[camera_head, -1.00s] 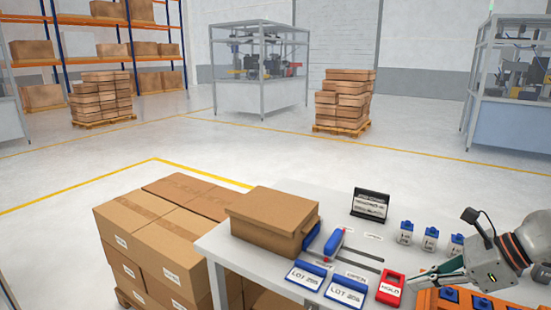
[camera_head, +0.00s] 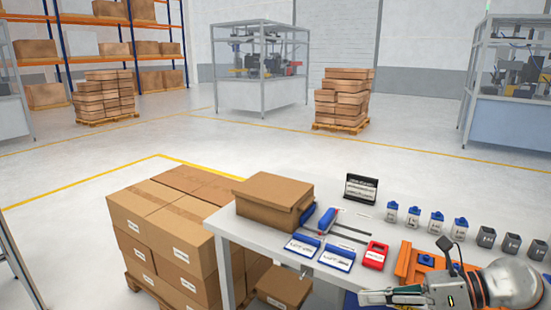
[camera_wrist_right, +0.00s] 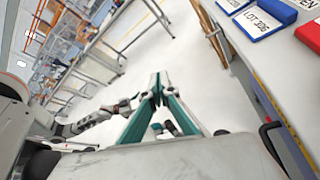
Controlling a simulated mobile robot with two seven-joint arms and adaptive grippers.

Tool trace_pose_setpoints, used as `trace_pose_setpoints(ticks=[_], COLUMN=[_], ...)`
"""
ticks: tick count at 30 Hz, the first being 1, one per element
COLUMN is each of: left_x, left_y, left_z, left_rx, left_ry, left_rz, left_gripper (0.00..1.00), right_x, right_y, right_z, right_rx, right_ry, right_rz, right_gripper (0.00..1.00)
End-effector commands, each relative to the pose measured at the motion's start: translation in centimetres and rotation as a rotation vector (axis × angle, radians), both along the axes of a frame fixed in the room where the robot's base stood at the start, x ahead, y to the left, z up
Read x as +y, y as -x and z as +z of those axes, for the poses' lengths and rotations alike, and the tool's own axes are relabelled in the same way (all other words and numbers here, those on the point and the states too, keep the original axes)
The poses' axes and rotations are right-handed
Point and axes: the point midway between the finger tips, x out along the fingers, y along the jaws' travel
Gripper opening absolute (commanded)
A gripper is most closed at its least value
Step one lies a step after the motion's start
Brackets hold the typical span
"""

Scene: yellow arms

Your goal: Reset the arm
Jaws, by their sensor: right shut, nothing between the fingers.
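My right gripper (camera_head: 368,298) is at the bottom right of the head view, in front of the table's near edge and pointing left. In the wrist view its teal fingers (camera_wrist_right: 157,98) are together with nothing between them. Past them, the grey floor shows. Another pale arm of mine reaches in from the left of the wrist view; its gripper end is small and unclear. The left arm does not show in the head view. The white table (camera_head: 240,236) carries a brown box (camera_head: 273,200), two blue LOT holders and a red HOLD holder (camera_head: 375,256).
An orange rack (camera_head: 406,264) stands close to my right forearm. Several blue-topped containers (camera_head: 437,222) and dark ones (camera_head: 487,237) line the table's right side. Stacked cartons (camera_head: 165,235) stand left of the table. Open floor lies behind.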

Motion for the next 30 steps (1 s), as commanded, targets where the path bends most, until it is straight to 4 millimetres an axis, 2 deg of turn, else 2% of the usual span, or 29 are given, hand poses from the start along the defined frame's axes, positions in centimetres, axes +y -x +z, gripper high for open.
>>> trace_pose_setpoints(ticks=[1,3,6,8,11,14,17,18,21,24,27,30], left_x=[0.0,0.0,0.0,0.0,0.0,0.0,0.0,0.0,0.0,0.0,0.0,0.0], left_y=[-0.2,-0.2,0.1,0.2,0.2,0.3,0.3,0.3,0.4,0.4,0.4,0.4], left_z=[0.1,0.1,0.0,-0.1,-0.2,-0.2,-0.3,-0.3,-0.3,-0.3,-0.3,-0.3], left_rx=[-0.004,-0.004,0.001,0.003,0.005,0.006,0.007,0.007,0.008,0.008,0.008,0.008], left_ry=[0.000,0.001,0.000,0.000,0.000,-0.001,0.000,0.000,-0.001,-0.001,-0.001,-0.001], left_rz=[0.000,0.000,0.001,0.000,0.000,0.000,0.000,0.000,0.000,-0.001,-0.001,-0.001], left_gripper=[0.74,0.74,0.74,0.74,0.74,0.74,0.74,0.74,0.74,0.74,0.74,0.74], right_x=[1.6,3.4,5.1,5.2,4.4,2.6,0.7,0.1,-0.9,-1.2,-1.2,-0.9], right_y=[0.4,0.7,0.5,0.1,-0.6,-0.5,1.1,2.1,5.4,9.2,12.5,14.8], right_z=[-0.3,-0.3,-0.7,-1.5,-4.1,-8.7,-15.0,-17.5,-23.3,-28.1,-31.4,-33.4], right_rx=[0.059,0.156,0.336,0.459,0.678,0.909,1.147,1.231,1.421,1.575,1.689,1.761], right_ry=[-0.105,-0.267,-0.529,-0.688,-0.937,-1.164,-1.365,-1.430,-1.564,-1.658,-1.721,-1.757], right_rz=[-0.024,-0.078,-0.196,-0.288,-0.467,-0.676,-0.909,-0.997,-1.206,-1.385,-1.522,-1.611], right_gripper=[0.00,0.00,0.00,0.00,0.00,0.00,0.00,0.00,0.00,0.00,0.00,0.00])
